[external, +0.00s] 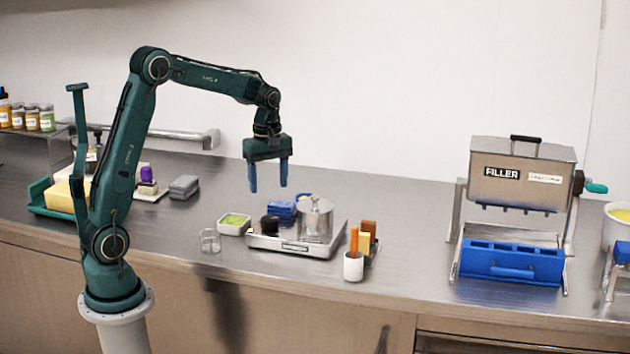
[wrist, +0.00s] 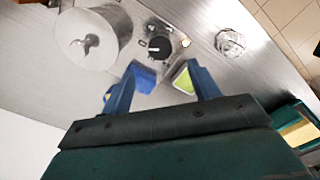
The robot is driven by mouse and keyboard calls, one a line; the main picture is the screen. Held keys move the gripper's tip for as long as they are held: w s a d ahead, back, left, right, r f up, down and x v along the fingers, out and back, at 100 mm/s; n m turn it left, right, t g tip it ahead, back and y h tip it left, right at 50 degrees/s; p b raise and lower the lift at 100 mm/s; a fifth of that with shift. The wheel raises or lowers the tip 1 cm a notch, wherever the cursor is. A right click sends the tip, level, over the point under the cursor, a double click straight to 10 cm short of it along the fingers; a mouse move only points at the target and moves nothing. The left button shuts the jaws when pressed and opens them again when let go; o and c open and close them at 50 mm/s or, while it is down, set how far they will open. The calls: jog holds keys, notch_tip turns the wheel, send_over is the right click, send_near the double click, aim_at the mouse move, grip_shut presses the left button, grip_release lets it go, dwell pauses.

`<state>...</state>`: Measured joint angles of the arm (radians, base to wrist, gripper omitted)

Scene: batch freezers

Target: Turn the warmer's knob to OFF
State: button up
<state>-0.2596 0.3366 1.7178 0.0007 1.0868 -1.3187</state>
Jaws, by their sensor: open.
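The warmer (external: 293,244) is a low metal box on the counter with a lidded metal pot (external: 316,220) on its right side. Its black knob (external: 269,225) stands on the left part of the top. In the wrist view the round knob (wrist: 159,47) sits on a pale dial plate beside the pot (wrist: 88,38). A light mark shows on the knob, but the dial lettering is too small to read. My gripper (external: 268,188) is open and empty, pointing down above the knob area, clear of it. Its fingers (wrist: 162,71) also show in the wrist view.
Blue blocks (external: 281,210) lie behind the warmer. A green-filled dish (external: 234,223) and a clear glass (external: 210,241) stand to its left. A white cup (external: 353,266) with an orange-handled tool stands front right. The filler (external: 520,175) is farther right, with clear counter between.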

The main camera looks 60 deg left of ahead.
aim_at(269, 219)
notch_tip(269, 219, down, 9)
jog(key=shift+f, duration=0.15)
dwell(0.4)
jog(key=shift+c, duration=0.2)
jog(key=c, duration=0.9)
